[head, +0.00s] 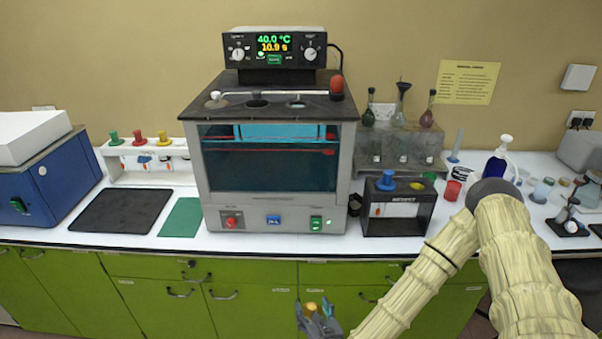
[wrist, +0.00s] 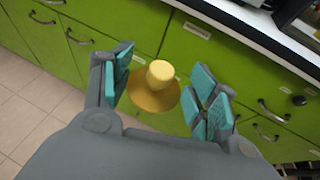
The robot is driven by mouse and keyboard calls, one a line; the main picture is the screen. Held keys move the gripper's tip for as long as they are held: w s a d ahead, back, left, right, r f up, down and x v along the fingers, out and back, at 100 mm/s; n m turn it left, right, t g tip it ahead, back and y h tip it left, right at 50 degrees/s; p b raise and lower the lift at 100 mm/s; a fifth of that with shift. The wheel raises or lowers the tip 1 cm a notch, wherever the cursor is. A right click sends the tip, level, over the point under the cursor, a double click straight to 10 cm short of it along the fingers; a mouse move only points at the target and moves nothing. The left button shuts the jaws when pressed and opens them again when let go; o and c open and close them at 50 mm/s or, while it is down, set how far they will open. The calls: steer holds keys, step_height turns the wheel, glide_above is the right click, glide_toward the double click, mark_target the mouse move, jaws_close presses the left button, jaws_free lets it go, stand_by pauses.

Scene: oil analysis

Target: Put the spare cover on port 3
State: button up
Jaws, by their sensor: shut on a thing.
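My gripper (head: 318,318) is low in front of the green cabinets, below the bench edge. It is shut on a yellow knobbed disc, which looks like the cover (wrist: 159,73); its round knob and wider flange show between the teal finger pads in the wrist view. The cover is also visible in the head view (head: 312,307). The bath (head: 278,180) stands on the bench behind, with a dark lid (head: 235,84) on top. The lid has round ports: a left one (head: 216,103), a dark middle one (head: 257,102) and a right one (head: 296,104). I cannot read port numbers.
A red knob (head: 337,86) stands at the lid's right, and a pale rod lies across the lid's back. A control unit (head: 275,48) sits behind. A black stand with a blue cap (head: 387,181) is right of the bath. A stoppered-tube rack (head: 150,177) stands left.

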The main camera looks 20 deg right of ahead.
step_height(320, 180, up, 9)
steer(key=p, duration=0.8)
steer(key=shift+r, duration=0.15)
